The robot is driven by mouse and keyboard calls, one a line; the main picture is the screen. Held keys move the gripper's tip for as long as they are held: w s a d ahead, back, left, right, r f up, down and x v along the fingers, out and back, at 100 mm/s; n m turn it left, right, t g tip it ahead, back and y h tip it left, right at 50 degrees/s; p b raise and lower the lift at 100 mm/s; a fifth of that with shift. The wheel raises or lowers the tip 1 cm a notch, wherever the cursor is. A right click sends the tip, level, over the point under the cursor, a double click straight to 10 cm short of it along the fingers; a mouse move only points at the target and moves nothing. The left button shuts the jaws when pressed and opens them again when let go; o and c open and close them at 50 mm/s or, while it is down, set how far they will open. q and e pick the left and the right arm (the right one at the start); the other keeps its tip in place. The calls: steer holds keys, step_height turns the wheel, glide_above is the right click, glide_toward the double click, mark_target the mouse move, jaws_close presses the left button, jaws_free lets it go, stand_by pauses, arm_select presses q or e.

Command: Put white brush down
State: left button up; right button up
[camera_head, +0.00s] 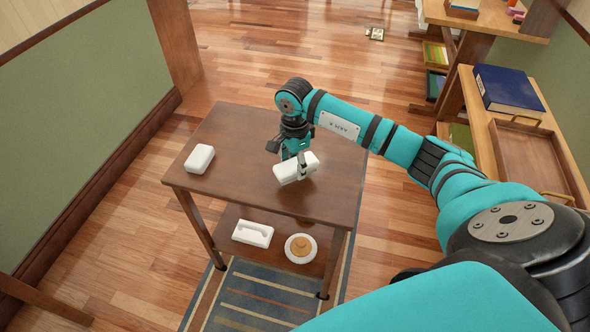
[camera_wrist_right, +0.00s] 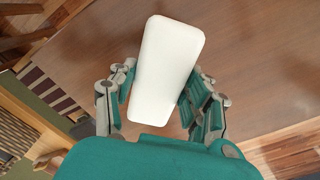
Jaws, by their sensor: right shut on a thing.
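The white brush (camera_head: 292,172) is a smooth, rounded white block in my right gripper (camera_head: 299,160), over the right half of the brown table's top (camera_head: 240,130). It is slightly tilted, and I cannot tell whether it touches the tabletop. In the right wrist view, the brush (camera_wrist_right: 165,70) lies between the two fingers of the right gripper (camera_wrist_right: 160,92), which are shut on its sides. Its underside is hidden. My left gripper is not in view.
Another white block (camera_head: 199,158) lies on the tabletop's left side. The lower shelf holds a white piece with a recess (camera_head: 252,233) and a round white dish (camera_head: 301,258) with a tan thing. A side shelf at right carries a blue book (camera_head: 507,88) and a wooden tray (camera_head: 528,155).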

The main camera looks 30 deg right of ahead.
mark_target(295, 172)
step_height(295, 172, down, 3)
steer(key=shift+p, duration=0.3)
steer(key=shift+f+b, duration=0.2)
steer(key=shift+b, duration=0.15)
steer(key=o, duration=1)
steer(key=shift+r, duration=0.1)
steer(key=shift+r+p, duration=0.15)
steer(key=shift+p, duration=0.15)
step_height(295, 172, up, 12)
steer(key=shift+b, duration=0.8)
